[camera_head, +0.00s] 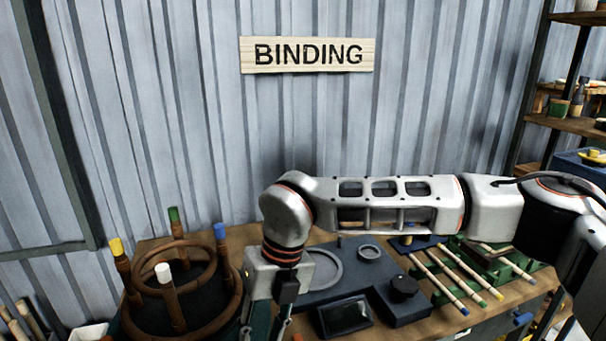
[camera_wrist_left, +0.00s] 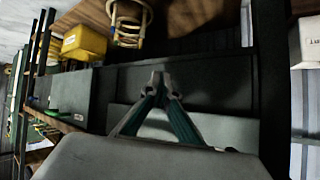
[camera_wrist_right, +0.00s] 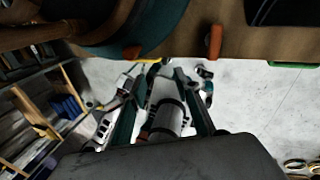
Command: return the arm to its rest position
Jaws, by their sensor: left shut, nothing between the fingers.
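My right arm reaches in from the right in the head view and crosses over the bench. Its wrist bends down in front of the bench, and the right gripper's fingertips are cut off by the lower edge. In the right wrist view my right gripper (camera_wrist_right: 153,78) has its fingers apart with nothing between them. My left arm is not in the head view. In the left wrist view my left gripper (camera_wrist_left: 160,79) is shut, its tips together and empty, in front of a dark surface.
The wooden bench (camera_head: 240,236) holds a rattan ring frame (camera_head: 228,300) with coloured-tipped posts at left, close to my right wrist. A dark fixture (camera_head: 385,268) and a green rack (camera_head: 500,268) with several sticks stand further right. A yellow bin (camera_wrist_left: 84,42) shows in the left wrist view.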

